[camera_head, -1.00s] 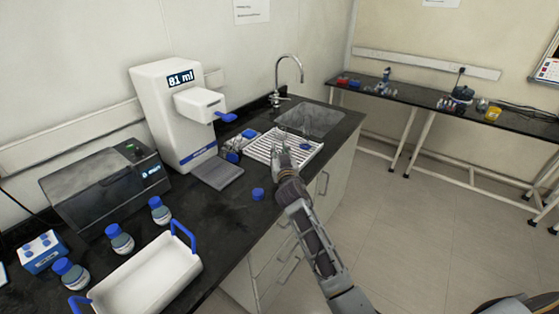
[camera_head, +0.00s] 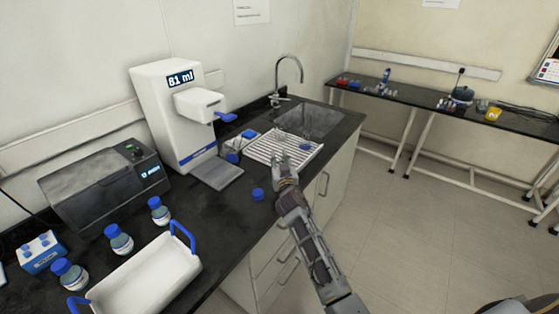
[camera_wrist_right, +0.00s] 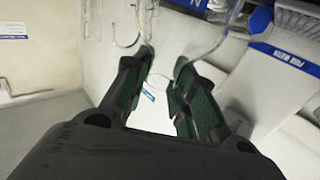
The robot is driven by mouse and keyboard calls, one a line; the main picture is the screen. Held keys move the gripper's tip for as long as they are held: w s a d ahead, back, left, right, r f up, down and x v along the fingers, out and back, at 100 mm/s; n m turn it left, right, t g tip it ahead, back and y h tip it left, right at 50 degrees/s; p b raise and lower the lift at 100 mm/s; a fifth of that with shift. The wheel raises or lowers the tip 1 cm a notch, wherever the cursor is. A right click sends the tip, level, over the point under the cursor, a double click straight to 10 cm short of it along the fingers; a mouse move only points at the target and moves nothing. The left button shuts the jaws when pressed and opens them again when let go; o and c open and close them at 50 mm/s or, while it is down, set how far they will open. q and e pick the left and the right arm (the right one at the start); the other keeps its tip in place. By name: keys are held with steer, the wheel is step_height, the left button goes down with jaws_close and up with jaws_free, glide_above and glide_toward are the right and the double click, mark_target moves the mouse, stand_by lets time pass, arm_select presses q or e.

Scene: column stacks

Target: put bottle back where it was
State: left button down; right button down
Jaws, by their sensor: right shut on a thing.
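My right gripper (camera_head: 283,163) is near the front edge of the counter, in front of the white ribbed drying rack (camera_head: 268,146). In the right wrist view its two fingers (camera_wrist_right: 165,62) are shut on a clear, faintly outlined bottle (camera_wrist_right: 150,96) with a small blue-marked label. Much of the bottle is hard to make out, and I cannot tell its fill. Three bottles with blue caps stand at the left: one by the tray's back corner (camera_head: 160,211), one behind the tray (camera_head: 120,239), one at its left (camera_head: 70,274). My left gripper is not in view.
A white dispenser reading 81 ml (camera_head: 170,115) stands behind a loose blue cap (camera_head: 258,194). A white tray with blue handles (camera_head: 188,268) is at the front left, a grey device (camera_head: 105,190) behind it. The sink (camera_head: 310,120) lies beyond the rack.

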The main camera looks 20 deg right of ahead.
steer(key=c, duration=1.2)
jaws_free()
steer(key=shift+f, duration=0.1)
steer(key=shift+o, duration=0.2)
steer(key=s+a+b, duration=0.1)
steer(key=s, duration=1.1)
steer(key=shift+a, duration=0.25)
